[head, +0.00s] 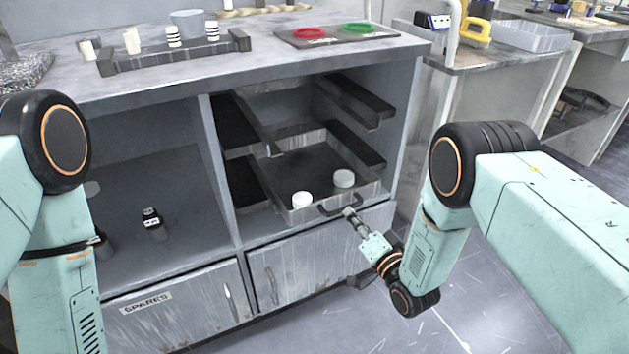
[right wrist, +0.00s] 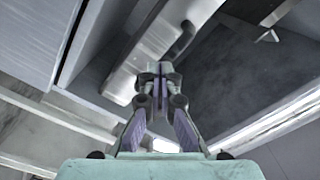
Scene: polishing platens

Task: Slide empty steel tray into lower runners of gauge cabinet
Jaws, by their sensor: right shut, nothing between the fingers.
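A grey steel tray (head: 318,158) sits in the right bay of the gauge cabinet (head: 222,170), low between the dark runners. Two white round pieces, one nearer (head: 302,199) and one farther (head: 344,178), appear to sit in it, so it does not look empty. Its dark front handle (head: 340,207) faces me. My right gripper (head: 349,213) is shut and empty, its tips close to the handle; I cannot tell whether they touch. In the right wrist view, the shut fingertips (right wrist: 160,70) are near the tray's pale front wall (right wrist: 150,52) and handle (right wrist: 181,40). My left gripper is out of view.
An upper right runner (head: 357,102) is bare. The open left bay holds a small black-and-white piece (head: 153,222). On top stand a rack (head: 175,52) and a plate with red and green rings (head: 338,34).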

